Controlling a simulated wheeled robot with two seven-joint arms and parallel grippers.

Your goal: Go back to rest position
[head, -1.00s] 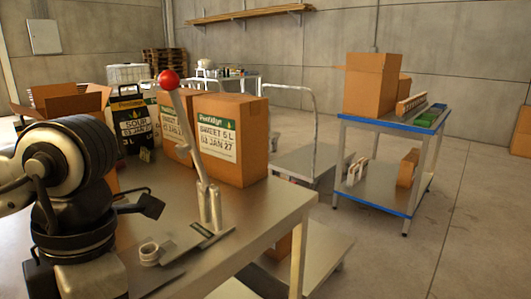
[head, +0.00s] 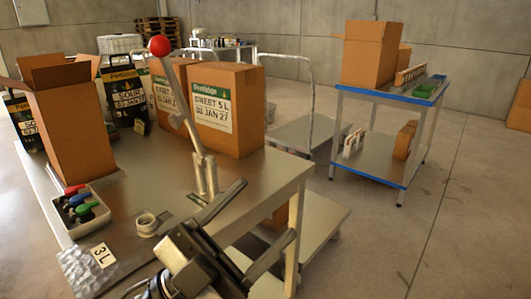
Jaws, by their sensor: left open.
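My left gripper (head: 265,212) is at the bottom middle of the head view, in front of the table's front edge. Its two dark fingers are spread apart with nothing between them. The press lever (head: 183,105) with a red ball knob (head: 160,46) stands up from the steel table (head: 255,183), tilted to the left, behind and apart from the gripper. A pale ring-shaped part (head: 147,223) is at the foot of the press. My right gripper is not in view.
An open carton (head: 72,125), a tray of coloured-handled items (head: 80,212), a black Sour bag (head: 124,95) and Sweet 5 L boxes (head: 228,108) crowd the table. A "3 L" card (head: 103,255) lies in front.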

